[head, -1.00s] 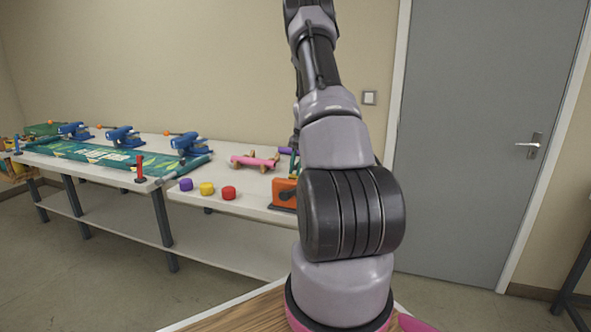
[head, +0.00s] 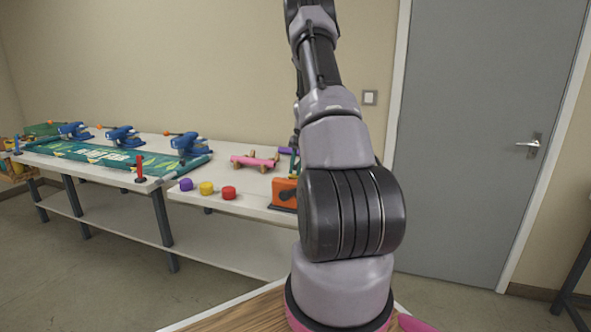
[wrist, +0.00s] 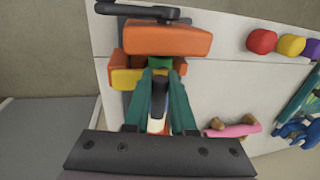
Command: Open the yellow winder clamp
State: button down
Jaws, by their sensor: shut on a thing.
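The yellow winder clamp (wrist: 125,80) shows in the wrist view as a yellow block beside orange parts, left of my fingertips; much of it is hidden. My gripper (wrist: 160,70) points at the orange winder, its two teal fingers close together. They are shut on a small green piece (wrist: 159,61) in front of the large orange block (wrist: 165,39). I cannot tell how this piece joins the clamp. In the head view the orange winder (head: 284,193) is partly hidden behind my arm, and the yellow clamp cannot be made out.
Purple (head: 186,184), yellow (head: 207,188) and red (head: 229,193) pucks stand along the white table's front edge. A pink roller piece (head: 254,162) lies behind them. Blue machines (head: 189,144) and a green banner (head: 100,152) are farther left. A grey door (head: 480,130) is at right.

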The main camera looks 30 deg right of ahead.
jog(key=shift+r, duration=0.1)
jog(key=s+d+t+y, duration=0.1)
jog(key=t, duration=0.1)
jog(key=s+r+t+y, duration=0.1)
jog(key=t+y, duration=0.1)
jog(key=s+d+r+t+y, duration=0.1)
jog(key=t, duration=0.1)
jog(key=shift+s+d+y, duration=0.15)
jog(key=shift+d+y, duration=0.2)
jog(key=shift+y, duration=0.05)
jog(key=s+t+y, duration=0.1)
jog(key=d+t+y, duration=0.1)
jog(key=t, duration=0.1)
jog(key=shift+s+d, duration=0.15)
jog(key=shift+s, duration=0.2)
jog(key=shift+s+d+f+t+y, duration=0.25)
jog(key=shift+s+d+t+y, duration=0.15)
jog(key=shift+t+y, duration=0.45)
jog(key=shift+s+d+f+t+y, duration=0.3)
jog(key=shift+s+t+y, duration=0.3)
jog(key=shift+t, duration=0.35)
jog(key=c, duration=0.8)
grip_release()
jog(key=shift+o, duration=0.2)
jog(key=shift+d, duration=0.1)
